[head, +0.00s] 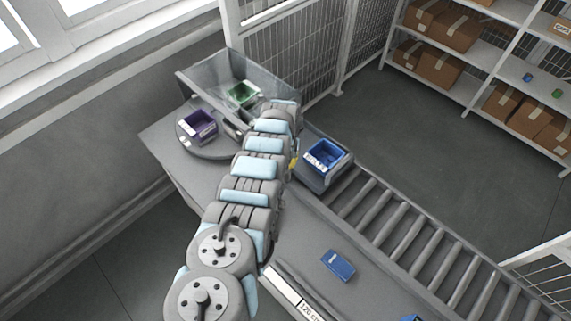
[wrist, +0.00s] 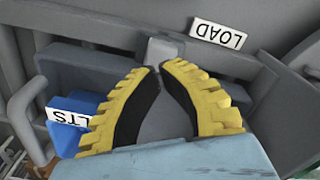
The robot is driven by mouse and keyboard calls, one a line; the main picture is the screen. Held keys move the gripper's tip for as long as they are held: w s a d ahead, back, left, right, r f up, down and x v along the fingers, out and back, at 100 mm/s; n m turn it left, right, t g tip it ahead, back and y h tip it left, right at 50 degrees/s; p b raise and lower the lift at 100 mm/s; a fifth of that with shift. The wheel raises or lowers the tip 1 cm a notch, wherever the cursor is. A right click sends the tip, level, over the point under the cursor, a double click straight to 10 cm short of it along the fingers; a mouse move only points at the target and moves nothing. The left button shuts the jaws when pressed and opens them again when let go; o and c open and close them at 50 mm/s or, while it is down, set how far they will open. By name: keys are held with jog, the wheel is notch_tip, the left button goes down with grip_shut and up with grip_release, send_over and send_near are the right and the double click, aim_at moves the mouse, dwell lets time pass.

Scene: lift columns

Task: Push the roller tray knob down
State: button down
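A small pale grey block (wrist: 165,51), which looks like the knob, stands just beyond my fingertips in the wrist view, on a grey bar. A white LOAD label (wrist: 218,36) is to its right. My gripper (wrist: 160,67) has yellow ribbed fingers with dark pads; the tips nearly meet, with nothing visible between them. I cannot tell whether they touch the block. In the head view my arm hides most of the gripper and the knob; a bit of yellow shows beside the grey roller tray (head: 341,174), which holds a blue bin (head: 325,158).
The blue bin with a partly visible label (wrist: 70,122) is left of my fingers. A roller conveyor (head: 415,236) runs toward lower right. A purple bin (head: 199,126) is on a round plate, with a green bin (head: 242,94) behind. A blue box (head: 338,265) lies on the counter.

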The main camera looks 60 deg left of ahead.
notch_tip(320, 180, up, 6)
jog(key=p, duration=0.5)
jog(key=shift+f, duration=0.1)
dwell(0.5)
